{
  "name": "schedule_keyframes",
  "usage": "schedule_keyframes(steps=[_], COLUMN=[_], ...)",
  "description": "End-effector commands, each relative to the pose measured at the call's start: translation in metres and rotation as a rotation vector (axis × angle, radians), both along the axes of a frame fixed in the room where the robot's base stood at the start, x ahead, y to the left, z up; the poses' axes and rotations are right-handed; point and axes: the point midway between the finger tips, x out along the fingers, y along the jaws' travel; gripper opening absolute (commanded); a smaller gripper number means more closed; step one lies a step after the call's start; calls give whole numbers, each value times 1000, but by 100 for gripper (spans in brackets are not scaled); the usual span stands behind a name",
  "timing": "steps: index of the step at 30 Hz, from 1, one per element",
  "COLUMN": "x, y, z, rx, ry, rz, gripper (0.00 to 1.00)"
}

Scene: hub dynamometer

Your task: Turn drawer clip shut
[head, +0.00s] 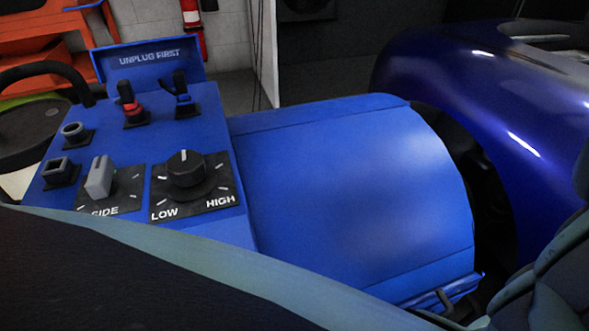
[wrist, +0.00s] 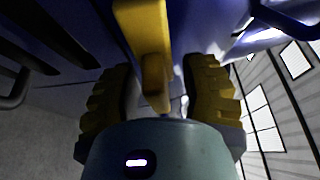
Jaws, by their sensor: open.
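In the wrist view, a yellow part (wrist: 143,25) that looks like the drawer clip runs from the top edge down to the middle, with a narrower piece hanging toward me. My gripper (wrist: 160,80) is open. Its yellow ridged fingers stand to the left and right of the clip's lower end, with gaps on both sides. I cannot tell how deep the clip sits between them. The head view does not show the clip or my fingertips.
In the head view, a blue machine panel (head: 140,149) carries knobs and switches, beside a rounded blue cover (head: 350,185). A dark blue car body (head: 480,95) stands at right. In the wrist view, dark tube handles (wrist: 15,90) are at left and top right.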

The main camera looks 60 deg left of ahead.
Motion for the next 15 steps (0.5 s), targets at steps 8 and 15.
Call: schedule_keyframes(steps=[8,15], x=[0,0], y=[-1,0], z=[0,0], rx=[0,0], ry=[0,0], rz=[-2,-1], gripper=[45,20])
